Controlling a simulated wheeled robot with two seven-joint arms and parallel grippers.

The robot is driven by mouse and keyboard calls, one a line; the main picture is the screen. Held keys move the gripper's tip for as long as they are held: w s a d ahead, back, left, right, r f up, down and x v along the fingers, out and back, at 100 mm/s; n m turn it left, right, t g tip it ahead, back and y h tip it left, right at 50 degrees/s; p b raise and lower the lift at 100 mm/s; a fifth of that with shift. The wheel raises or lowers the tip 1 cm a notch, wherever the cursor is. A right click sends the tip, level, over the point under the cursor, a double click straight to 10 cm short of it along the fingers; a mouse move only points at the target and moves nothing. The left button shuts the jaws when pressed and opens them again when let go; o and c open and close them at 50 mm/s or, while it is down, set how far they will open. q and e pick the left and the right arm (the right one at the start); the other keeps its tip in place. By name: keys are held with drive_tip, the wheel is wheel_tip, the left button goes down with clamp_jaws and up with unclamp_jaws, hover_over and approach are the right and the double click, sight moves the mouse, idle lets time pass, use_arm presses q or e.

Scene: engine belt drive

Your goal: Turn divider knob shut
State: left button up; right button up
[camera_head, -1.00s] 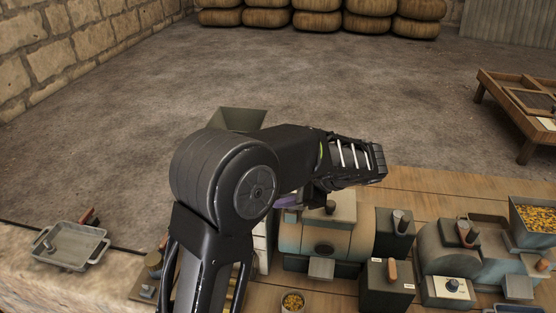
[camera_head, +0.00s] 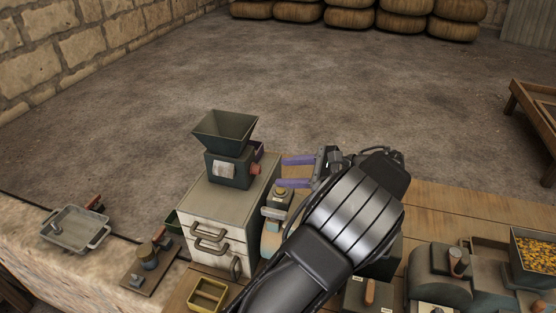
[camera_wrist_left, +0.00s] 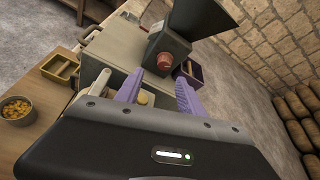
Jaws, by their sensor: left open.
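A dark green box with a hopper (camera_head: 228,160) on top stands on a pale drawer cabinet (camera_head: 217,200). A reddish knob (camera_head: 256,169) sticks out of the box's right side, and it also shows in the left wrist view (camera_wrist_left: 165,61). I take this to be the divider knob. My left gripper (camera_head: 282,172) is open with two purple fingers pointing left at the knob, a short gap away. In the left wrist view the knob lies just beyond and between the fingertips (camera_wrist_left: 160,77), with nothing held. My right gripper does not show.
A small purple-dark bin (camera_wrist_left: 188,72) sits beside the box. A yellow tray (camera_head: 208,295) lies in front of the cabinet. Machinery and a bin of yellow pieces (camera_head: 535,258) fill the right. A metal tray (camera_head: 75,228) sits on the left stone ledge.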

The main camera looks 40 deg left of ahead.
sight(260, 169)
use_arm(q)
drive_tip(key=shift+w+d+r, duration=0.1)
drive_tip(key=shift+w+r, duration=0.15)
drive_tip(key=shift+w, duration=0.3)
drive_tip(key=shift+s+r, duration=0.1)
drive_tip(key=shift+s, duration=0.25)
drive_tip(key=shift+a+f, duration=0.2)
drive_tip(key=shift+a, duration=0.35)
drive_tip(key=p+x, duration=0.2)
drive_tip(key=x, duration=0.4)
drive_tip(key=shift+r, duration=0.1)
drive_tip(key=shift+a+f, duration=0.3)
drive_tip(key=shift+a, duration=0.1)
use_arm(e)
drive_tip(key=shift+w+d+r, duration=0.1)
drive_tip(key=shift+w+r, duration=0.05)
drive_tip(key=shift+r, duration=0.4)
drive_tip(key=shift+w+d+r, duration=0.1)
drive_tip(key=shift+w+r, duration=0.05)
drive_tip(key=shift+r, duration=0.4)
use_arm(q)
drive_tip(key=shift+c, duration=0.3)
clamp_jaws()
